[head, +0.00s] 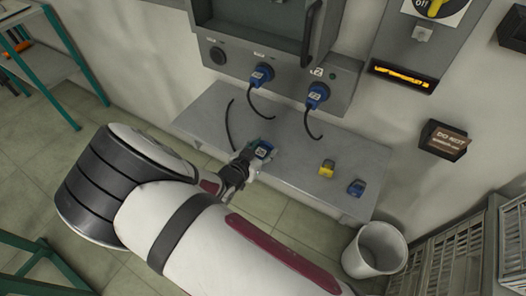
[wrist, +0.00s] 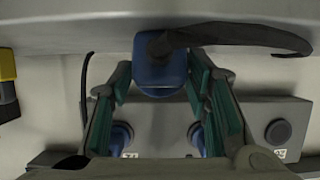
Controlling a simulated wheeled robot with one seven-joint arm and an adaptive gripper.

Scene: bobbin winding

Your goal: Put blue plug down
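A blue plug (head: 263,150) with a pale label is at my gripper (head: 247,158), over the grey shelf (head: 215,112). In the wrist view the blue plug (wrist: 160,78) sits between the green-padded fingers (wrist: 160,72), which appear to touch its sides. A black cable lies across its top end there. Whether the plug rests on the shelf or hangs just above it, I cannot tell. Two other blue plugs, left (head: 262,76) and right (head: 317,94), are in sockets on the grey panel, with black cables hanging down.
A yellow block-like piece (head: 327,168) and another blue piece (head: 356,187) lie on the shelf to the right. A white bin (head: 378,250) stands on the floor below. Grey crates (head: 455,240) are at the far right. The shelf between plug and yellow piece is clear.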

